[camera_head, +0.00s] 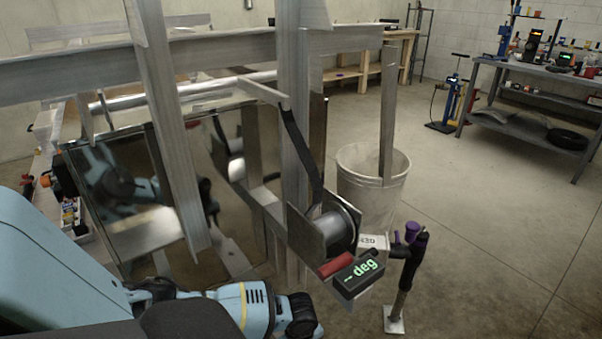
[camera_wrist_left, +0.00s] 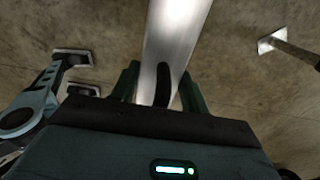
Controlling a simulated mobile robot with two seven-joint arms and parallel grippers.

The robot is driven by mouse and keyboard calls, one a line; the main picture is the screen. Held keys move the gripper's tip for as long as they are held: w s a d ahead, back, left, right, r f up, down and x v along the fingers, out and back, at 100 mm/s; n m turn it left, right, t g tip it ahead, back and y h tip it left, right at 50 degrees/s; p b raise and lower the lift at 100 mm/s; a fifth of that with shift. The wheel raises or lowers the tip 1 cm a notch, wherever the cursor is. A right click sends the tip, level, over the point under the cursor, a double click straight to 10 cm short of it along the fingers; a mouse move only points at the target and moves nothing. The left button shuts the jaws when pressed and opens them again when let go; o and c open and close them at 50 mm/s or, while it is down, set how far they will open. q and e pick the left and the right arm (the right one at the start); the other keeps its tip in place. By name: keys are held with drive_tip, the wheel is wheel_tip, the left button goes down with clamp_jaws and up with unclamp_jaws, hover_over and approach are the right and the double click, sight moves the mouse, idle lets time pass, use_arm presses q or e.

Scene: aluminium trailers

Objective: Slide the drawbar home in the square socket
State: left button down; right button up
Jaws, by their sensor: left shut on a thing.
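In the left wrist view my left gripper (camera_wrist_left: 158,86) is shut on a smooth silver bar (camera_wrist_left: 176,35), which looks like the drawbar. The bar runs away from the fingers toward the top of the picture, above the concrete floor. In the head view my left arm reaches in low from the left, and its dark wrist end (camera_head: 301,316) is below the winch. The fingers and the gripped part of the bar are hidden there. I cannot make out the square socket or how the bar sits to it. My right gripper is not in view.
A winch (camera_head: 333,227) with a dark strap, a tilt display (camera_head: 358,274) and a jack (camera_head: 408,275) stand close above and right of my wrist. Trailer beams (camera_head: 220,48) cross the upper left. A grey bin (camera_head: 352,180) stands behind.

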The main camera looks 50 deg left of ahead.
use_arm(q)
drive_tip(key=shift+w+a+r+b, duration=0.1)
drive_tip(key=shift+w+a+b, duration=0.05)
drive_tip(key=shift+a, duration=1)
drive_tip(key=shift+w+a+b, duration=0.15)
drive_tip(key=shift+a, duration=0.95)
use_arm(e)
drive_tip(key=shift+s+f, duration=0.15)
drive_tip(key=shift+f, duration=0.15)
use_arm(q)
drive_tip(key=shift+w+a+b, duration=0.2)
drive_tip(key=shift+a+b, duration=0.4)
drive_tip(key=shift+a, duration=1.85)
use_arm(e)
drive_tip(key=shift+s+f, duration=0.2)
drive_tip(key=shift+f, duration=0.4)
use_arm(q)
drive_tip(key=c, duration=0.8)
unclamp_jaws()
drive_tip(key=shift+o, duration=0.8)
drive_tip(key=shift+s, duration=0.1)
drive_tip(key=shift+s, duration=0.1)
wheel_tip(320, 180, up, 6)
drive_tip(key=shift+r+p, duration=0.25)
drive_tip(key=shift+p, duration=0.6)
drive_tip(key=shift+r, duration=0.65)
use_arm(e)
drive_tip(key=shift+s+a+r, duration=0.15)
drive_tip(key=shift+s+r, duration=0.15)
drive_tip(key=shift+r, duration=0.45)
